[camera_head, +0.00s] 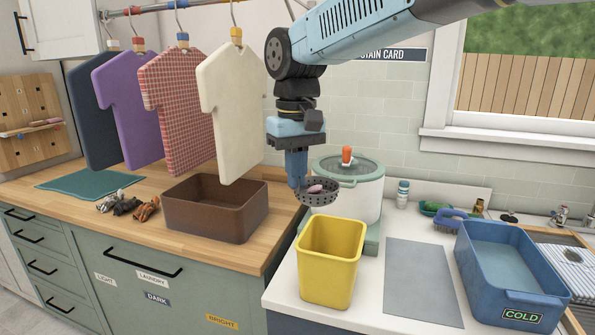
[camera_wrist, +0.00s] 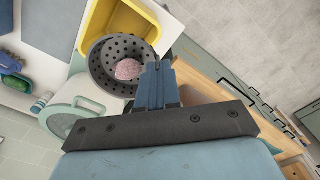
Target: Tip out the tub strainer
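The tub strainer (camera_head: 322,199) is a dark grey perforated bowl. It is held about level in the air, in front of the white tub and above the back of the yellow bin. A pinkish lump (camera_head: 316,188) lies in it; the wrist view shows the strainer (camera_wrist: 97,63) with the lump (camera_wrist: 128,69) inside. My gripper (camera_head: 298,184) points down and is shut on the strainer's edge; its fingers show in the wrist view (camera_wrist: 158,78). The white tub (camera_head: 362,203) has a green-rimmed lid with an orange knob.
A brown box (camera_head: 205,218) stands on the wooden counter at left, with shirts hanging above. A grey mat (camera_head: 420,280) lies right of the yellow bin, then a blue tub (camera_head: 490,285) marked COLD. A blue brush (camera_head: 455,222) lies behind the blue tub.

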